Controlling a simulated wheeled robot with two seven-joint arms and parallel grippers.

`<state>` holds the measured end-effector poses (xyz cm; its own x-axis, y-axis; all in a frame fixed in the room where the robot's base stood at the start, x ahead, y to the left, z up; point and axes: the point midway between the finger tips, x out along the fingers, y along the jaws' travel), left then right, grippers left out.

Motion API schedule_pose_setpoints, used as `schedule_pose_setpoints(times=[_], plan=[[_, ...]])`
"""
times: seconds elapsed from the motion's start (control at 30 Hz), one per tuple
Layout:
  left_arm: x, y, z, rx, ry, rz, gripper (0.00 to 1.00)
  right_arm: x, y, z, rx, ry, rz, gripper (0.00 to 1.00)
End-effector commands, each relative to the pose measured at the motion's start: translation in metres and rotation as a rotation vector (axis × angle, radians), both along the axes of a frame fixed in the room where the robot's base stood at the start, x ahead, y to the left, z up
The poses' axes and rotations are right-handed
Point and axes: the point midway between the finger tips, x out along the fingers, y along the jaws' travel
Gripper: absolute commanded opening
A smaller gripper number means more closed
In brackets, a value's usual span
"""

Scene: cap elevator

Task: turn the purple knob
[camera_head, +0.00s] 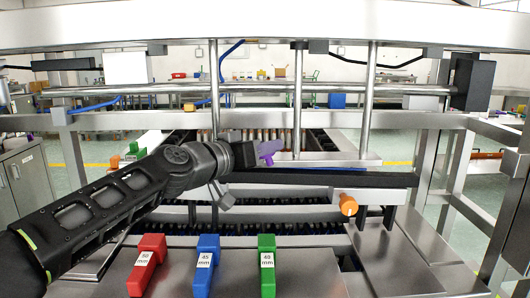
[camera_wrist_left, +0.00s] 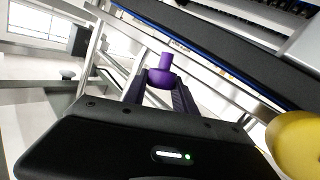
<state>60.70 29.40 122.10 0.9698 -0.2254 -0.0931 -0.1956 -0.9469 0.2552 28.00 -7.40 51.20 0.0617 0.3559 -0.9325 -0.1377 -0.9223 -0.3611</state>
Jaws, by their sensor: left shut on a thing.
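The purple knob (camera_head: 268,150) shows in the head view near the middle of the machine, at the end of my left arm. In the left wrist view the purple knob (camera_wrist_left: 160,76) sits between the two dark fingers of my left gripper (camera_wrist_left: 160,92). The left gripper (camera_head: 258,153) is shut on it, and its fingers partly hide the knob's sides. My right gripper is not in view.
An orange knob (camera_head: 348,204) is on the machine's front to the right; a blurred yellow-orange round part (camera_wrist_left: 296,142) is at the wrist view's right edge. Red (camera_head: 147,263), blue (camera_head: 205,264) and green (camera_head: 267,264) labelled blocks stand in front. Metal posts surround the arm.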

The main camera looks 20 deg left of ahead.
Motion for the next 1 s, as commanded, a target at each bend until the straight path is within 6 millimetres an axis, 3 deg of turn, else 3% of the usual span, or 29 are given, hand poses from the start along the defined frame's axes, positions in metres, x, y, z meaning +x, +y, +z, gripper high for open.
schedule_pose_setpoints(times=[0.03, 0.07, 0.3, 0.67, 1.0], plan=[[0.000, 0.000, 0.000, -0.002, 0.001, 0.000, 0.00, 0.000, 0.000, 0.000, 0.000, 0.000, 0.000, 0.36], [0.000, 0.000, 0.000, -0.002, 0.001, 0.000, 0.34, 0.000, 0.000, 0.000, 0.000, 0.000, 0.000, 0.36], [0.000, 0.000, 0.000, -0.001, 0.000, 0.000, 0.54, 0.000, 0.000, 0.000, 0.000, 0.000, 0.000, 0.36], [-0.004, 0.002, 0.001, -0.002, 0.000, 0.000, 0.55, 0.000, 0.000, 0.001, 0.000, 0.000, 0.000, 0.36], [-0.051, 0.014, 0.005, -0.002, -0.002, 0.004, 0.55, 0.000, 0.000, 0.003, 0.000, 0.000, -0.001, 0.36]])
